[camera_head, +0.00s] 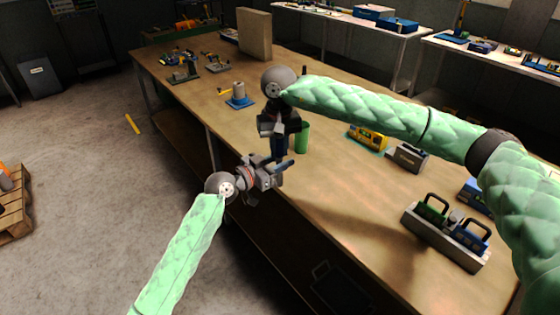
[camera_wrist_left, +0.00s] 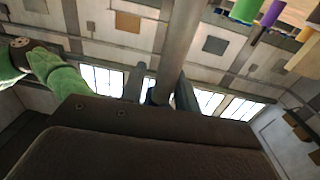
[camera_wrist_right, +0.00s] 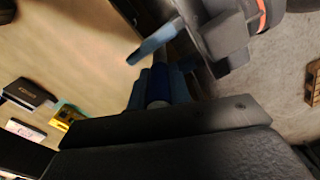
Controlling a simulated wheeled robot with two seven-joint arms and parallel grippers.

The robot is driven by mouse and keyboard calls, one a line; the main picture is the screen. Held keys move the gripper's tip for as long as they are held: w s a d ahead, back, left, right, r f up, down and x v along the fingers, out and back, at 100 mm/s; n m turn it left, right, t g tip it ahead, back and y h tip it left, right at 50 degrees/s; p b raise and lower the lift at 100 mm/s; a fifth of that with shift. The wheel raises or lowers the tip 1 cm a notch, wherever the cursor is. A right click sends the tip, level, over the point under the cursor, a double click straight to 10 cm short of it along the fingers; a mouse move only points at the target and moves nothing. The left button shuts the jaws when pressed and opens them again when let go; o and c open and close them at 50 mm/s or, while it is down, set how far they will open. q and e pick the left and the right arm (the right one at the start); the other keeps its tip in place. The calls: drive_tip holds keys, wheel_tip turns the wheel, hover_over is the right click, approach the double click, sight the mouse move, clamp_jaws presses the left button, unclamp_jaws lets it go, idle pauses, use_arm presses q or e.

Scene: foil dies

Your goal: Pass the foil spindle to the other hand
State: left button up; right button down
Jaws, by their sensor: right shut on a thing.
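The foil spindle shows as a grey rod (camera_wrist_left: 178,45) in the left wrist view and as a dark blue part (camera_wrist_right: 157,86) between my right fingers in the right wrist view. My right gripper (camera_head: 279,140) is shut on it and points down over the table's front edge. My left gripper (camera_head: 275,164) is just below, its fingers apart on either side of the grey rod. I cannot tell whether the left fingers touch it. The grippers hide most of the spindle in the head view.
A green cylinder (camera_head: 302,137) stands on the workbench (camera_head: 340,205) close behind my grippers. A blue-based stand (camera_head: 239,96) is further left. A yellow device (camera_head: 367,138), a grey box (camera_head: 408,157) and a grey carrier (camera_head: 445,238) stand to the right. The floor at left is mostly clear.

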use_arm(q)
drive_tip(key=shift+d, duration=0.1)
clamp_jaws()
use_arm(e)
drive_tip(key=c, duration=1.2)
unclamp_jaws()
